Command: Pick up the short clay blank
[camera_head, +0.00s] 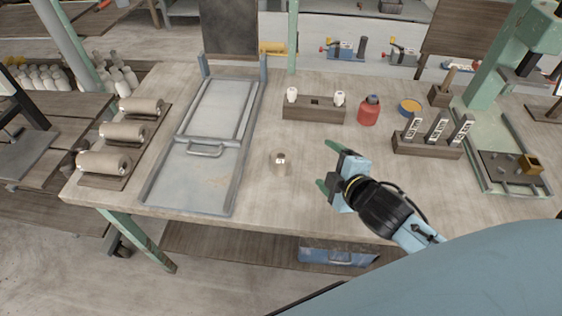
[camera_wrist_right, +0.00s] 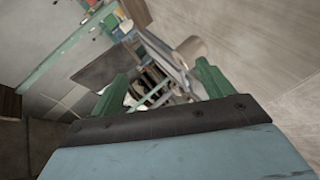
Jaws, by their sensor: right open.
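A small upright tan-grey cylinder, which looks like the short clay blank (camera_head: 280,164), stands alone on the workbench (camera_head: 300,194) in the head view. Its top is pale with a darker mark. My right gripper (camera_head: 328,166) is to the right of it, with its green fingers apart and pointing left towards it. The gripper is empty and does not touch the blank. In the right wrist view the two green fingers (camera_wrist_right: 162,82) are apart, and a pale cylinder (camera_wrist_right: 190,48), likely the blank, shows beyond them. My left gripper is not in view.
A grey metal tray (camera_head: 159,193) with a handle lies left of the blank. Several tan rolls (camera_head: 104,162) rest on a board further left. Behind stand a wooden block (camera_head: 313,113) with white knobs, a red bottle (camera_head: 368,111) and a wooden holder (camera_head: 427,147). The bench around the blank is clear.

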